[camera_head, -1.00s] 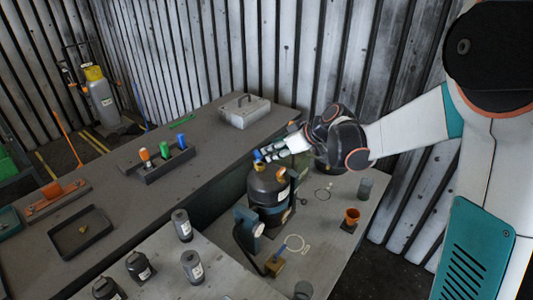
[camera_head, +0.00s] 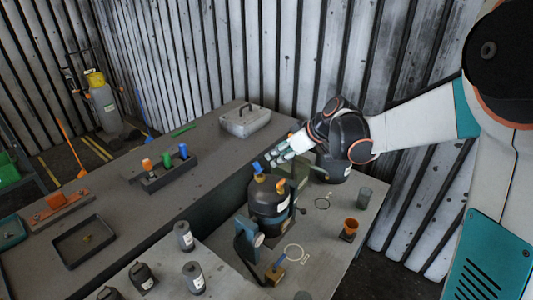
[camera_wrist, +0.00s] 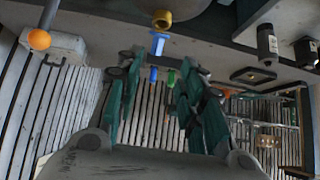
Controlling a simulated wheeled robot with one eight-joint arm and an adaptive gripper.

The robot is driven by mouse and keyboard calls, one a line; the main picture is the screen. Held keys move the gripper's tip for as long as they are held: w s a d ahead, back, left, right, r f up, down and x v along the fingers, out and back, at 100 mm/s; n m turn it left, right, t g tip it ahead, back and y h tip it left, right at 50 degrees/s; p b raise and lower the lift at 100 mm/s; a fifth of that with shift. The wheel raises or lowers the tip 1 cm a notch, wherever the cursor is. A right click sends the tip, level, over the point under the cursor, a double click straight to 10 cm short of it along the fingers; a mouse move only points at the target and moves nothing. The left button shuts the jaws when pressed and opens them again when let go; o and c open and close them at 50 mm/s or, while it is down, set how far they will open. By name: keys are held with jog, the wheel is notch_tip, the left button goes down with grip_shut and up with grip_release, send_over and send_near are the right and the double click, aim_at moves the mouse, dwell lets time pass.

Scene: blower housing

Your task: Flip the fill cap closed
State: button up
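A black tank (camera_head: 268,200) stands on the near bench, with a brass fitting (camera_head: 281,187) and a blue flip cap (camera_head: 258,167) on its top. In the wrist view the blue cap (camera_wrist: 158,43) stands out from a brass ring (camera_wrist: 162,18), so it looks open. My gripper (camera_head: 271,158) is just above and right of the cap in the head view. In the wrist view my gripper (camera_wrist: 160,68) has its two fingers well apart. The cap shows between and just beyond the fingertips, and I cannot tell whether either finger touches it.
A second dark tank (camera_head: 334,167) stands behind my gripper. Grey canisters (camera_head: 193,275) stand at the front left. The long bench holds a bottle rack (camera_head: 166,176) and a grey case (camera_head: 244,120).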

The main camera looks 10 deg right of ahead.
aim_at(257, 162)
jog(key=w+a+r+g+h+p, duration=0.3)
jog(key=r+p, duration=0.3)
jog(key=p, duration=0.3)
jog(key=x, duration=1.4)
jog(key=shift+w+f+b, duration=0.2)
jog(key=shift+b, duration=0.15)
jog(key=shift+d, duration=0.1)
jog(key=c, duration=0.8)
